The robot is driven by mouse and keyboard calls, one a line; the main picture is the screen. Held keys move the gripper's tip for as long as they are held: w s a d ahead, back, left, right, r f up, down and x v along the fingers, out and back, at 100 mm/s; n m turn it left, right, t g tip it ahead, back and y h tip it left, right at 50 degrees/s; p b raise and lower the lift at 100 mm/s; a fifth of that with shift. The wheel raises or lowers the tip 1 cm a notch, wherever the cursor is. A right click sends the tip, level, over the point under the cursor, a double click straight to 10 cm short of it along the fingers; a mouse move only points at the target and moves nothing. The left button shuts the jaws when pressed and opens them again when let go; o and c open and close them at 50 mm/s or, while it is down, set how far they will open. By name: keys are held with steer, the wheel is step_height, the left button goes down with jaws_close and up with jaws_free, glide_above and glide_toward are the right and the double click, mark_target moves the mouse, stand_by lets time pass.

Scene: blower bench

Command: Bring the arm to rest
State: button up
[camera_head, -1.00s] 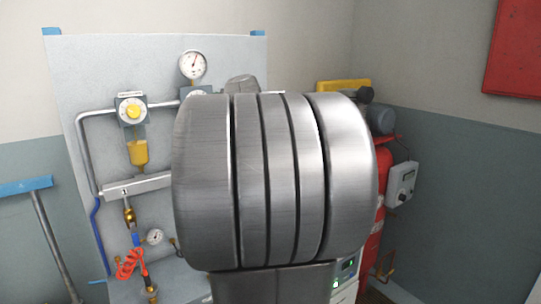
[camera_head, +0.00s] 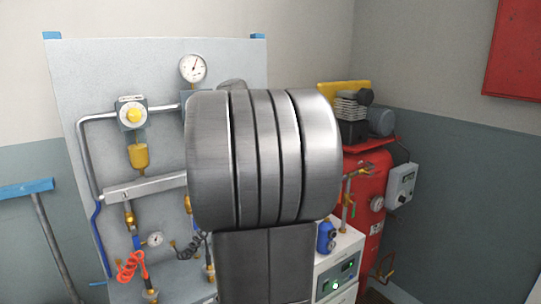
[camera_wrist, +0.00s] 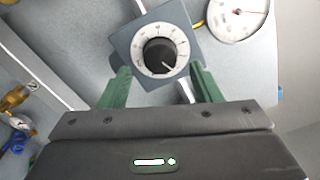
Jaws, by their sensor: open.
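My gripper (camera_wrist: 162,88) shows in the wrist view with its two green fingers apart and nothing between them. Past the fingertips is a square grey-blue regulator with a white scale ring and a black knob (camera_wrist: 160,55). I cannot tell whether the fingers touch it, but the knob lies beyond the tips. In the head view my own grey arm link fills the middle and hides my gripper and part of the panel.
At right stand a red compressor tank (camera_head: 372,190) and a white unit with a display (camera_head: 336,268). A red box (camera_head: 515,50) hangs on the wall.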

steer(key=shift+w+a+r+n+b, duration=0.1)
steer(key=shift+w+a+n, duration=0.25)
steer(key=shift+n, duration=2.9)
steer(key=shift+w+a+r+n+b, duration=0.1)
steer(key=shift+w+a+n, duration=0.2)
steer(key=shift+n, duration=2.9)
steer(key=shift+w+a+r+n+b, duration=0.15)
steer(key=shift+w+n, duration=0.25)
steer(key=shift+n, duration=2.85)
steer(key=shift+s+f, duration=0.1)
steer(key=shift+f, duration=0.1)
